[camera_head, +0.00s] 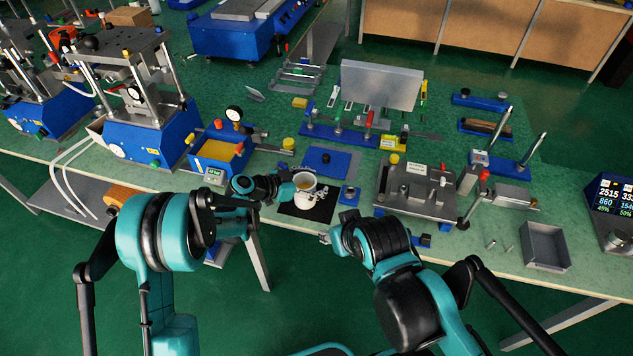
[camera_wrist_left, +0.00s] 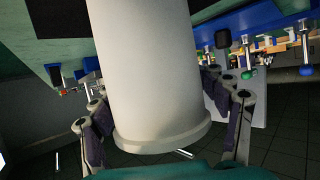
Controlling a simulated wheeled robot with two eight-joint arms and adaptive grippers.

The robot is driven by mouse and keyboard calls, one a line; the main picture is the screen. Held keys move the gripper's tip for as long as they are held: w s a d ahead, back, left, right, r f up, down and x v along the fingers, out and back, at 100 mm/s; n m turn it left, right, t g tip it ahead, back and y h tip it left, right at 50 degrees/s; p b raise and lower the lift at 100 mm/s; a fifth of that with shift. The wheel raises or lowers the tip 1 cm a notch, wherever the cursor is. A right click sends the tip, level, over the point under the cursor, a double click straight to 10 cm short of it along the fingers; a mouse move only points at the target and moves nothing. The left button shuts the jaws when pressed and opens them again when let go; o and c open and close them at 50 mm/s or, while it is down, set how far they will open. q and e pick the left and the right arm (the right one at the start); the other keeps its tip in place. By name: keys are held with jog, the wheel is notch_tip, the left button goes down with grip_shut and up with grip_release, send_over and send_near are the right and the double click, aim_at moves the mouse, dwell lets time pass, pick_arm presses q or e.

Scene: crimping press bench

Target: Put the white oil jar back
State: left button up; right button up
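In the left wrist view the jar (camera_wrist_left: 150,70) fills the space between the fingers. My left gripper (camera_head: 290,187) comes from the left, with purple finger pads on both sides of the jar, seemingly pressed against it. It also shows in the left wrist view (camera_wrist_left: 165,110). Whether the jar rests on the mat is unclear. My right gripper (camera_head: 325,237) is at the bench's front edge, away from the jar; its opening is unclear.
A blue plate (camera_head: 327,162) lies behind the jar and a small blue block (camera_head: 349,195) to its right. A grey fixture (camera_head: 415,192) stands further right. A blue press with a gauge (camera_head: 222,155) is on the left. An empty grey tray (camera_head: 544,247) is at the front right.

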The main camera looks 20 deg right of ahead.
pick_arm(q)
jog(key=shift+r, duration=0.2)
jog(key=s+a+r+n+t+y+p, duration=0.1)
jog(key=s+a+r+n+y, duration=0.15)
jog(key=a+r, duration=0.4)
jog(key=s+a+r+n+t+y+p, duration=0.1)
jog(key=s+a+r+n+y, duration=0.2)
jog(key=a, duration=0.6)
jog(key=s+a+r+n+y+p, duration=0.1)
jog(key=s+a+r+n+p, duration=0.15)
jog(key=s+a+r, duration=0.4)
jog(key=s+a+n+t+y, duration=0.1)
jog(key=s+a+n+y, duration=0.2)
jog(key=s+a, duration=0.3)
jog(key=s+a+f+n+t+y, duration=0.1)
jog(key=s+a+n+y, duration=0.2)
jog(key=s+a, duration=0.3)
jog(key=a+n+b, duration=0.1)
jog(key=a, duration=0.4)
jog(key=shift+s+n+t, duration=0.2)
jog(key=shift+n+t, duration=0.1)
jog(key=shift+n, duration=0.1)
